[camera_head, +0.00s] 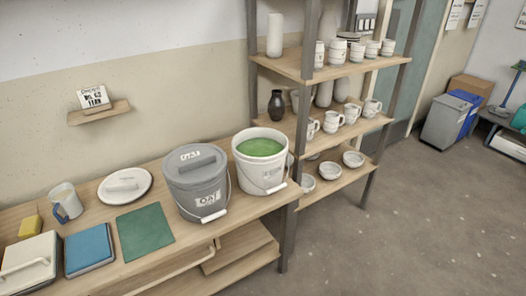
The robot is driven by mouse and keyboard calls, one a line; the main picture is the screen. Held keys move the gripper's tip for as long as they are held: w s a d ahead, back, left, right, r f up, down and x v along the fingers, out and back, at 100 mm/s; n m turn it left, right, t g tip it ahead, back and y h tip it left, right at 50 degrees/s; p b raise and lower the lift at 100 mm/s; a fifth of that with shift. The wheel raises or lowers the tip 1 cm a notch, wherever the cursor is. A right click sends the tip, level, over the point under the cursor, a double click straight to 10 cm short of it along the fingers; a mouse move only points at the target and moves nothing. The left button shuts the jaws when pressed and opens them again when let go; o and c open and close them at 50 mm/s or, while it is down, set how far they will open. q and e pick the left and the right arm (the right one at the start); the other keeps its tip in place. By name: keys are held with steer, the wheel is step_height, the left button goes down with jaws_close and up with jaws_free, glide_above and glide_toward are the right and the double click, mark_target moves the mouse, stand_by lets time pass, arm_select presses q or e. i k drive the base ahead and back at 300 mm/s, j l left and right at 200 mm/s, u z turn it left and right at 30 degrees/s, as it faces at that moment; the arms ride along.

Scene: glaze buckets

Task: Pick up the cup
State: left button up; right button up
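A pale cup (69,199) with a blue handle stands upright on the wooden bench (100,212) at the left, between the yellow sponge (30,226) and the white lid (124,187). Several white mugs (351,113) stand on the middle shelf of the rack, and several white cups (372,49) stand on its top shelf. I cannot tell from the picture alone which of these is the task's cup. Neither of my grippers shows in the head view.
A lidded grey bucket (197,186) and a white bucket (259,172) of green glaze stand on the bench's right part. A green mat (144,231), a blue box (88,248) and a white box (28,262) lie near its front.

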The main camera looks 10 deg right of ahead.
mark_target(387, 47)
steer(key=i+l, duration=0.2)
steer(key=l, duration=0.15)
steer(key=i+l, duration=0.15)
steer(key=l, duration=0.2)
steer(key=i+l, duration=0.2)
steer(key=l, duration=0.15)
steer(key=u, duration=0.05)
